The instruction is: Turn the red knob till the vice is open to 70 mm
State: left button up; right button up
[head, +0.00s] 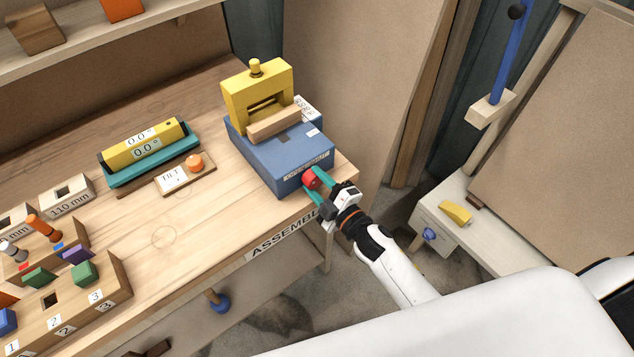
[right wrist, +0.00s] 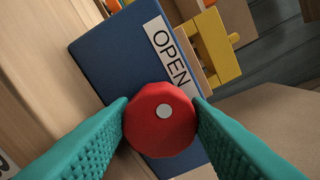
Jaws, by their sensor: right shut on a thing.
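The vice has a blue base (head: 262,155) near the right end of the workbench, with a yellow frame (head: 240,91) and a wooden jaw block (head: 274,124) on top. The red knob (head: 309,179) is on the front face of the base. In the right wrist view the red knob (right wrist: 160,118) sits between my teal fingers, with an "OPEN" label (right wrist: 170,60) behind it. My right gripper (head: 315,181) is shut on the red knob. The opening reading is too small to make out. My left gripper is not in view.
A yellow level block in a teal tray (head: 151,169) and a "TILT" board with an orange knob (head: 195,163) lie left of the vice. A numbered wooden block with coloured pegs (head: 115,288) stands at the lower left. Bare bench top lies between them.

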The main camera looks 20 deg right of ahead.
jog(key=o, duration=1)
